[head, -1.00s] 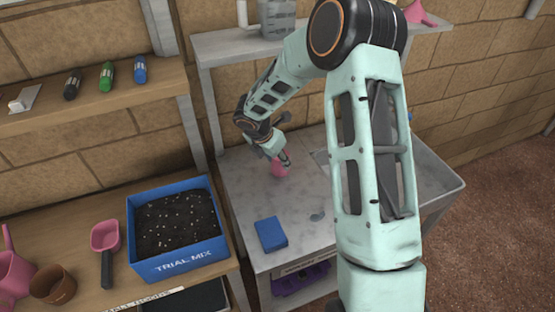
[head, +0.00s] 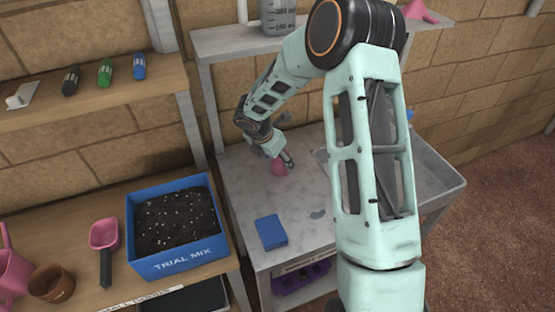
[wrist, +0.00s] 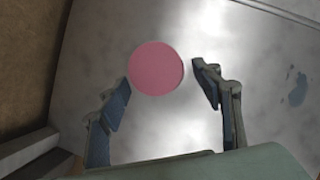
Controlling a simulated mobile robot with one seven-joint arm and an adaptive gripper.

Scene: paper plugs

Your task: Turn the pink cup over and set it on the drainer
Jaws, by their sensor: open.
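The pink cup (head: 279,169) is on the grey metal worktop (head: 245,195), left of my arm's upright link. In the wrist view the pink cup (wrist: 156,69) shows as a plain flat round face with no opening visible. My gripper (head: 286,160) is at the cup. In the wrist view my gripper (wrist: 161,76) is open, with one finger on each side of the cup. A gap shows on the right; the left fingertip is close to the cup's edge, and I cannot tell if it touches. I cannot make out a drainer clearly; my arm hides part of the worktop.
A blue block (head: 270,232) lies on the worktop in front of the cup. A raised-edge basin (head: 440,178) is at the right, partly behind my arm. A shelf (head: 225,42) with a grey measuring jug (head: 278,16) is above. A blue soil box (head: 180,262) stands left.

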